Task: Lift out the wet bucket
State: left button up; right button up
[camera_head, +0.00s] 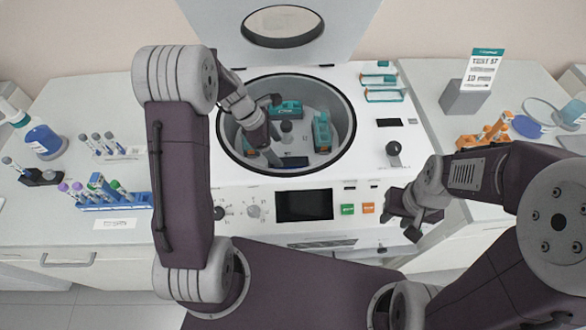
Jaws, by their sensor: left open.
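An open centrifuge bowl (346,104) holds several teal buckets around a central hub. One bucket (287,108) sits at the back and another bucket (321,132) at the right. A dark blue piece (292,162) shows at the front of the bowl. Part of the left side is hidden by my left arm. I cannot tell which bucket is wet. My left gripper (270,128) is open and reaches down into the left part of the bowl; whether it touches a bucket is unclear. My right gripper (402,218) hangs in front of the machine's right side, away from the bowl; its jaws are unclear.
The raised lid (340,18) stands behind the bowl. Teal racks (385,95) lie on the machine's top right. A blue tube rack (112,202) stands on the left bench. An orange rack (485,137) and a grey block with a sign (465,98) stand on the right bench.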

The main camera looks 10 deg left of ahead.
aim_at(287, 162)
pick_arm(q)
jog(key=x, duration=0.4)
jog(key=b+x, duration=0.1)
jog(key=x, duration=0.3)
jog(key=shift+w+a+f, duration=0.1)
jog(key=shift+a+f, duration=0.05)
jog(key=shift+a, duration=0.05)
jog(key=shift+w+d+f, duration=0.15)
jog(key=shift+d+f, duration=0.05)
jog(key=shift+f, duration=0.25)
jog(key=shift+r, duration=0.1)
jog(key=shift+f, duration=0.25)
jog(key=c, duration=1.4)
jog(key=shift+r, duration=0.1)
